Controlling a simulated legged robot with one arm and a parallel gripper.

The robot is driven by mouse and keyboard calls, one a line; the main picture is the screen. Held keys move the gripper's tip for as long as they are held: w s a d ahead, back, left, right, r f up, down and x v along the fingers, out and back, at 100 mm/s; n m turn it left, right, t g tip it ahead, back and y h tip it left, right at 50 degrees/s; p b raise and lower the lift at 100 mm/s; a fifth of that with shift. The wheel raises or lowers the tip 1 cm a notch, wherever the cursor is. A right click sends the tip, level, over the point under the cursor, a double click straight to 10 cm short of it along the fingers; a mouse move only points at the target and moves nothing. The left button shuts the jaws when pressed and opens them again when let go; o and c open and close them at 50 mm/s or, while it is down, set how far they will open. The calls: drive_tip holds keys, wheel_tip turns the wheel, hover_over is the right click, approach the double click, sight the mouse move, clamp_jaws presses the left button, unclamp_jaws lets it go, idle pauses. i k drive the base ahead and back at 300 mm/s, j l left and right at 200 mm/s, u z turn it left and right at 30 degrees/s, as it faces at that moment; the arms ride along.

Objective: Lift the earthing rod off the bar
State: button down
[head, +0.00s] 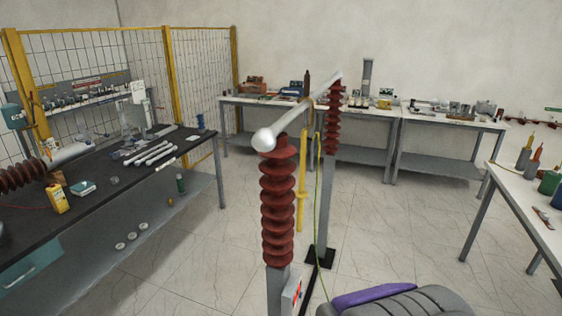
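The bar (300,112) is a silver tube with a round white end. It lies across two ribbed red-brown insulators, the near one (277,205) and the far one (333,120), each on a grey post. The earthing rod (302,180) is yellow and hangs upright below the bar, between the insulators. Its top meets the bar at a brownish hook (311,104), small and hard to make out. A green-yellow cable (318,190) hangs down beside it on the right. I cannot see my gripper in this view.
A dark bench (200,136) with white rods and tools stands at the left, before a yellow-framed mesh fence (200,70). White tables (440,119) line the back wall. Another table (515,187) stands at the right. The tiled floor between them is mostly clear.

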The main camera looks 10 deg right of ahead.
sight(301, 194)
drive_tip(key=i+l+u, duration=0.1)
drive_tip(key=l+u, duration=0.15)
drive_tip(key=u, duration=0.2)
drive_tip(key=i+l+u, duration=0.1)
drive_tip(key=l+u, duration=0.2)
drive_tip(key=u, duration=0.2)
drive_tip(key=l+u, duration=0.25)
drive_tip(key=u, duration=0.2)
drive_tip(key=l+u, duration=0.1)
drive_tip(key=l, duration=0.5)
drive_tip(key=k+l+u, duration=0.1)
drive_tip(key=l, duration=0.5)
drive_tip(key=k+l+u, duration=0.1)
drive_tip(key=l, duration=0.5)
